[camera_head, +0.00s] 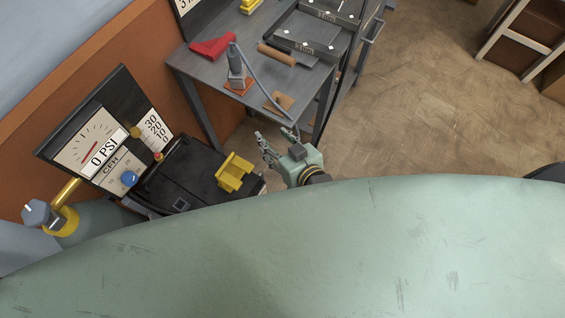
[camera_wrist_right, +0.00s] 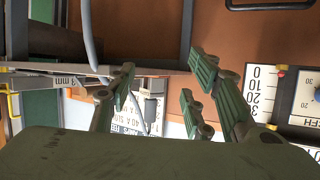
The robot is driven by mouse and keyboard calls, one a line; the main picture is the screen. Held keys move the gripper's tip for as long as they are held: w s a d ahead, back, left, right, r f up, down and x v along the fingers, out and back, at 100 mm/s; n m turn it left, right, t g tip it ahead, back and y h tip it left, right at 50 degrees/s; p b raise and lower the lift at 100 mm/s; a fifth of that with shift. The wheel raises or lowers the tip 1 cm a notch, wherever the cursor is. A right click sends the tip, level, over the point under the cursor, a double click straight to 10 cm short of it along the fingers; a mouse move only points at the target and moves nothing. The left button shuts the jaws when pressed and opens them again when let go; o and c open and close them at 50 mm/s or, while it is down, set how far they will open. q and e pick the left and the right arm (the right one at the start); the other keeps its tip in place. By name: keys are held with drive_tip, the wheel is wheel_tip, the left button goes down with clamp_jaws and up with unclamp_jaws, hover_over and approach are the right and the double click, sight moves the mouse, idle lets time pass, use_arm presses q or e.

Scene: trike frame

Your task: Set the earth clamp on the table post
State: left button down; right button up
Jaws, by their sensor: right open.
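My right gripper (camera_head: 267,145) is open and empty, in the air just off the near edge of the grey work table (camera_head: 210,75). Its spread fingers also show in the right wrist view (camera_wrist_right: 163,85) with nothing between them. On the table a grey upright tool or clamp (camera_head: 237,68) stands on an orange pad; I cannot tell for sure whether it is the earth clamp. A grey cable (camera_head: 262,82) runs from it to the table's near edge, close to my gripper. A second copper-coloured plate (camera_head: 280,101) lies at that edge. I cannot make out the table post. My left gripper is out of view.
Left of my gripper stands a black machine with a yellow bracket (camera_head: 235,172) and a gauge panel (camera_head: 100,145).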

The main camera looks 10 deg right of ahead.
drive_tip(key=s+d+f+g+h, duration=0.1)
drive_tip(key=s+d+f+g, duration=0.1)
drive_tip(key=s+f, duration=0.5)
drive_tip(key=s+d+f+g, duration=0.2)
drive_tip(key=s+f+g, duration=0.1)
drive_tip(key=f, duration=0.8)
drive_tip(key=s+d+f+g+h, duration=0.15)
drive_tip(key=s+f, duration=0.35)
drive_tip(key=f, duration=0.5)
drive_tip(key=s+d+f+g, duration=0.1)
drive_tip(key=s+d+f, duration=0.2)
drive_tip(key=s, duration=0.3)
drive_tip(key=s+d+f+g+h, duration=0.1)
drive_tip(key=s+d+f+g, duration=0.1)
drive_tip(key=s+d+f, duration=0.2)
drive_tip(key=s+d+f+m+g+h, duration=0.1)
drive_tip(key=s+d+f+g, duration=0.1)
drive_tip(key=s, duration=0.8)
drive_tip(key=shift+s+d+f+b, duration=0.2)
drive_tip(key=shift+d+f+b, duration=0.1)
drive_tip(key=shift+d+f, duration=0.5)
drive_tip(key=shift+a+f, duration=0.15)
